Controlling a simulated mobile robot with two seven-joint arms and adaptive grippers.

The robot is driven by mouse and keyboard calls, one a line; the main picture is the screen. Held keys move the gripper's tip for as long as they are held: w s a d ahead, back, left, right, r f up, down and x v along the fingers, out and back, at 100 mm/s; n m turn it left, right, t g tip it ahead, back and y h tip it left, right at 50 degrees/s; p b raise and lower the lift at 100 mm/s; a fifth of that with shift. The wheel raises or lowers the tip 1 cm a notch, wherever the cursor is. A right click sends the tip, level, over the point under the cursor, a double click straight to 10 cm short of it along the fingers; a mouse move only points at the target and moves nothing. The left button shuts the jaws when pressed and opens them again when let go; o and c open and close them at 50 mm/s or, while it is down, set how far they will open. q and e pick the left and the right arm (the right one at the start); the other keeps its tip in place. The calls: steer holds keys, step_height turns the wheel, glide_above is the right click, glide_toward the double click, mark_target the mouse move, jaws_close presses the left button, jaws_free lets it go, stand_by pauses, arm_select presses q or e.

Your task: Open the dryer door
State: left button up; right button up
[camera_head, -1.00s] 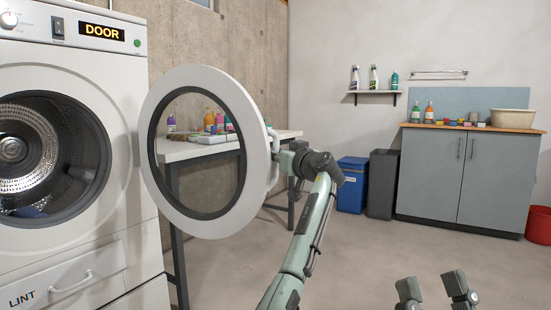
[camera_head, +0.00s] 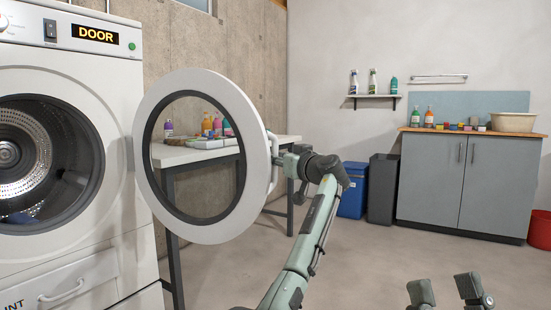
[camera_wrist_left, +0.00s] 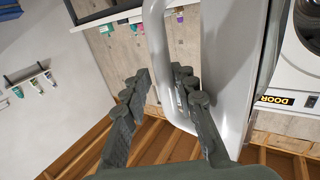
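The dryer door (camera_head: 254,200), a white ring around a round window, stands swung wide open to the right of the drum opening (camera_head: 50,160). Its handle (camera_head: 273,152) is a pale bar on the door's right edge. My left gripper (camera_head: 290,160) is at this handle. My right gripper (camera_head: 447,288) is open and empty at the bottom right of the head view.
Behind the door stands a table (camera_head: 275,141) with bottles. A blue bin (camera_head: 352,190) and a grey bin (camera_head: 382,188) stand beyond my left arm. A grey cabinet (camera_head: 455,185) and red bucket (camera_head: 540,227) are at right. The middle floor is clear.

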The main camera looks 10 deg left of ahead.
arm_select(q)
steer(key=shift+a, duration=0.15)
steer(key=v, duration=1.2)
